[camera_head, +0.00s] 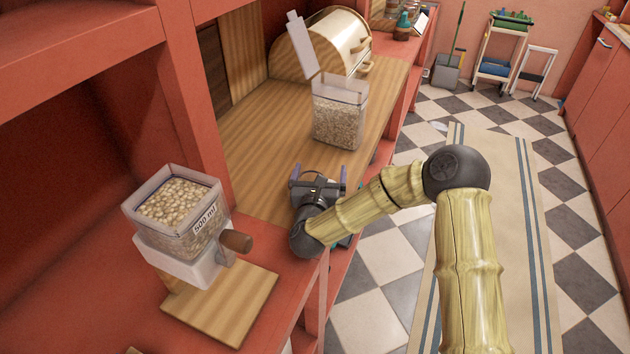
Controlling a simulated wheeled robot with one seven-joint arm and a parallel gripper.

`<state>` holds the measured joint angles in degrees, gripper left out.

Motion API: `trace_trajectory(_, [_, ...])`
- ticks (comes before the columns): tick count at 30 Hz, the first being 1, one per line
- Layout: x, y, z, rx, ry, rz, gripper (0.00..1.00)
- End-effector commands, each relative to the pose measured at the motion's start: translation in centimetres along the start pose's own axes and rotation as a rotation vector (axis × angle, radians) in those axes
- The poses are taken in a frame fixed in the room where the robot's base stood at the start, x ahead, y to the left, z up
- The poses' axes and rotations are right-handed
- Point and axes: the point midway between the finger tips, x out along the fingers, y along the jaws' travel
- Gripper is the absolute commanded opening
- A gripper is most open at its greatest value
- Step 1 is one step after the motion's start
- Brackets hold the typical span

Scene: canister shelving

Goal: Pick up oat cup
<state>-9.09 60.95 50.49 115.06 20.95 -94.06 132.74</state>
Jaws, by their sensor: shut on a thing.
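My gripper (320,173) is at the front edge of the wooden counter, with its two purple-tipped fingers pointing away from the camera. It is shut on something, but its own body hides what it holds. I cannot tell which of these is the oat cup.
A wooden board (240,309) lies under the white base. A cream bread box (337,42) stands behind the canister. A red upright post (190,85) divides the shelving at the left. The counter (262,165) has bare room left of my gripper. A striped rug covers the floor at right.

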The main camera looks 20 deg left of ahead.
Motion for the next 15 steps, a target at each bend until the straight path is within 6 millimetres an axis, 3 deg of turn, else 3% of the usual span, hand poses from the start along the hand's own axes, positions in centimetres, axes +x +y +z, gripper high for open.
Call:
trace_trajectory(8, [0.0,-0.1,1.6,0.003,-0.003,0.000,0.73])
trace_trajectory(15, [0.0,-0.3,6.2,0.002,-0.006,-0.002,0.73])
